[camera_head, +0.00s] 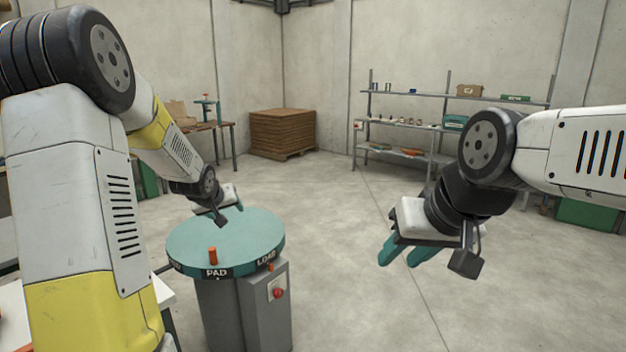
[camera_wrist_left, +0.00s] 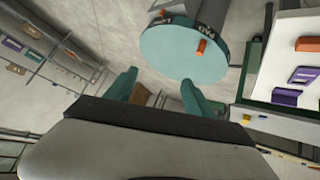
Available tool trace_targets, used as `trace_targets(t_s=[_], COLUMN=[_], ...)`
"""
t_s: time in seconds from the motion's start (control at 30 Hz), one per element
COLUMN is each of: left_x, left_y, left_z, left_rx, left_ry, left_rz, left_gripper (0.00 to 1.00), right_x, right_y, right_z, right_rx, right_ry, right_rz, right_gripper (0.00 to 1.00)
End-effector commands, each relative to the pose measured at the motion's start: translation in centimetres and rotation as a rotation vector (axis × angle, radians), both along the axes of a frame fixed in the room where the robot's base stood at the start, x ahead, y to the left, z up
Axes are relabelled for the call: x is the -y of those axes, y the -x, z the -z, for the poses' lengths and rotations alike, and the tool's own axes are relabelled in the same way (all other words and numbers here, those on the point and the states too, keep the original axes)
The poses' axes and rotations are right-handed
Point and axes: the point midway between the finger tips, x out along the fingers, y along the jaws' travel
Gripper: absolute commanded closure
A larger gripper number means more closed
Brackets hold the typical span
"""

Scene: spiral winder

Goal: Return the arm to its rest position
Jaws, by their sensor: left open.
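My left gripper (camera_head: 229,212) is over the far part of the round teal turntable (camera_head: 190,240), with its arm coming in from the left. In the left wrist view its two teal fingers (camera_wrist_left: 157,90) are apart with nothing between them. The turntable (camera_wrist_left: 160,58) shows beyond the fingertips. An orange peg (camera_head: 212,256) stands near the turntable's front rim by the word PAD; it also shows in the left wrist view (camera_wrist_left: 201,47). My right gripper (camera_head: 400,262) hangs in free air at the right, its teal fingers apart and empty.
The turntable sits on a grey pedestal (camera_head: 222,310) with a red button (camera_head: 277,293). A metal shelf (camera_head: 400,126) and a stack of brown boards (camera_head: 282,132) stand at the back. A table with coloured parts (camera_wrist_left: 268,75) is at the right of the left wrist view. The middle floor is clear.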

Motion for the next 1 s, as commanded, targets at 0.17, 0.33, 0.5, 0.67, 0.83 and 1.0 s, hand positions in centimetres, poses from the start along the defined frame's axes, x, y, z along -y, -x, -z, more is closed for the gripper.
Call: trace_targets(t_s=[0.17, 0.33, 0.5, 0.67, 0.83, 1.0], left_x=[2.8, 5.4, 8.0, 9.8, 10.6, 10.7], left_y=[8.2, 17.0, 26.0, 32.1, 35.0, 35.3], left_z=[-6.4, -9.6, -10.7, -10.5, -10.0, -9.9], left_rx=[-0.061, -0.130, -0.191, -0.231, -0.252, -0.256], left_ry=[-0.054, -0.076, -0.076, -0.069, -0.064, -0.064], left_rz=[0.052, 0.124, 0.226, 0.313, 0.361, 0.367], left_gripper=[0.38, 0.38, 0.38, 0.38, 0.38, 0.38], right_x=[0.0, 0.0, 0.0, 0.0, 0.0, 0.0], right_y=[0.0, 0.0, 0.0, 0.0, 0.0, 0.0], right_z=[0.0, 0.0, 0.0, 0.0, 0.0, 0.0], right_rx=[0.000, 0.000, 0.000, 0.000, 0.000, 0.000], right_ry=[0.000, 0.000, 0.000, 0.000, 0.000, 0.000], right_rz=[0.000, 0.000, 0.000, 0.000, 0.000, 0.000], right_gripper=[0.64, 0.64, 0.64, 0.64, 0.64, 0.64])
